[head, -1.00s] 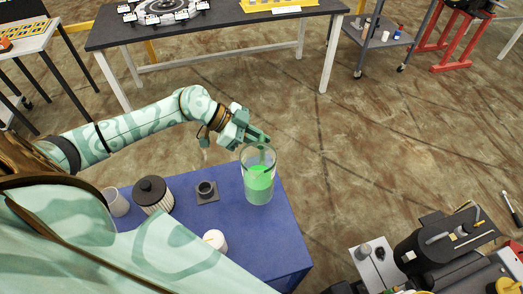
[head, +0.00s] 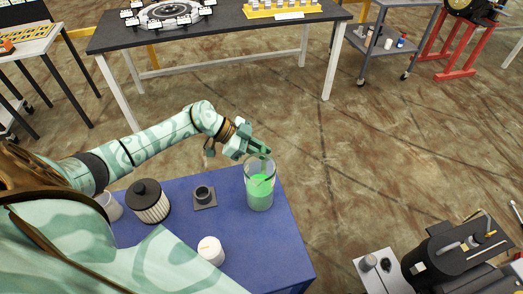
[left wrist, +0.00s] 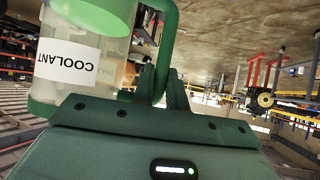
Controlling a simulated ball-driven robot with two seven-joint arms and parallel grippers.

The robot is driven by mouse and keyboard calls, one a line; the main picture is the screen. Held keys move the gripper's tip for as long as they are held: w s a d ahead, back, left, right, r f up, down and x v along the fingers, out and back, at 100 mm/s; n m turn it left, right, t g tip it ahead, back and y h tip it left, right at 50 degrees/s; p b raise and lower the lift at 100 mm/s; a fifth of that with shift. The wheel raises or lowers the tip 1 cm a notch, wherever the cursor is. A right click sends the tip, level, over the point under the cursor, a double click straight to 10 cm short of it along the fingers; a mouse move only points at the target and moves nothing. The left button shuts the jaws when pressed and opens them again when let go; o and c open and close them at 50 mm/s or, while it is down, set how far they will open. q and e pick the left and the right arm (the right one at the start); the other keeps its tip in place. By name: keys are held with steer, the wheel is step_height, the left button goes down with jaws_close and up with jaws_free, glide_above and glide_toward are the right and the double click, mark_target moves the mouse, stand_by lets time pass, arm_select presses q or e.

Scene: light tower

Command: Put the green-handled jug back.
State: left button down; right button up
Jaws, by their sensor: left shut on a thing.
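The clear jug (head: 259,194) with green liquid is at the right back part of the blue table (head: 262,255) in the head view. It looks upright. I cannot tell whether its base touches the table top. My left gripper (head: 262,152) is at the jug's upper rim and shut on its handle. In the left wrist view the jug (left wrist: 45,90) is close at the left, with a COOLANT label and a green handle (left wrist: 166,45). My left gripper (left wrist: 160,90) is at that handle. My right gripper is not in view.
On the blue table are a dark-lidded ribbed pot (head: 150,205), a dark cup on a square base (head: 204,195) and a white round container (head: 210,250). A dark workbench (head: 225,30) stands behind. Black machinery (head: 450,255) is at the lower right. Floor lies between.

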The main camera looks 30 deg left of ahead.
arm_select(q)
steer(key=c, duration=1.4)
jaws_free()
steer(key=shift+f, duration=0.1)
steer(key=p+v, duration=0.2)
steer(key=v, duration=1)
